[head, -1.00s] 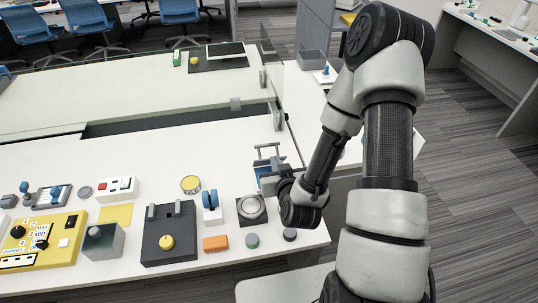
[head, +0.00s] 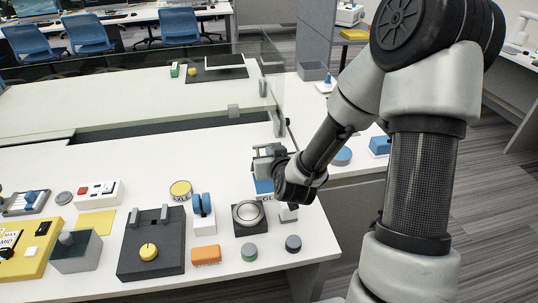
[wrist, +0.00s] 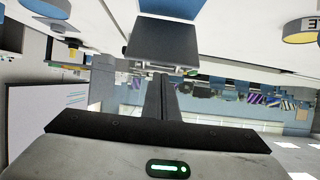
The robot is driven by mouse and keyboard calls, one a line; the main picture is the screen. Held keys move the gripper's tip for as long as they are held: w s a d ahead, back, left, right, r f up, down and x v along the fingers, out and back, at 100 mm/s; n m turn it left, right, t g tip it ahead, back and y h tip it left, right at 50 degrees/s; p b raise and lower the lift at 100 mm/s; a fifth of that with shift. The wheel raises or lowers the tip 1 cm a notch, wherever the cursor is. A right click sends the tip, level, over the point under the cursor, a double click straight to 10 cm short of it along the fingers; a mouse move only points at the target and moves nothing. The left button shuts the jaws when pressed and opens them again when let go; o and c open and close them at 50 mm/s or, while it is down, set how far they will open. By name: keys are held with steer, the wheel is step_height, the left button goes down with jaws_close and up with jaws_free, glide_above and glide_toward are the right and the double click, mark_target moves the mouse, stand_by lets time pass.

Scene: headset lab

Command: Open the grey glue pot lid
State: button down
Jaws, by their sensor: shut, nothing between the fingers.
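I cannot tell for sure which object is the grey glue pot. A round grey metal lid or dish (head: 248,212) sits on a dark square base near the table's front right. A grey box with a knob on top (head: 77,250) stands at the front left. My gripper (head: 264,158) is shut and empty. It is above the table, behind the round grey piece and to its right, over a blue object (head: 263,187) that my wrist partly hides. In the wrist view, the shut fingers (wrist: 165,90) point toward a dark grey box-like piece (wrist: 165,40), apparently apart from it.
A yellow-topped tin (head: 181,190), a blue-and-white holder (head: 203,212), an orange block (head: 206,255) and a black panel with a yellow knob (head: 150,245) stand to the left. A glass screen (head: 180,85) rises behind.

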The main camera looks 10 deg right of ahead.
steer(key=shift+x, duration=1.7)
steer(key=shift+r, duration=0.1)
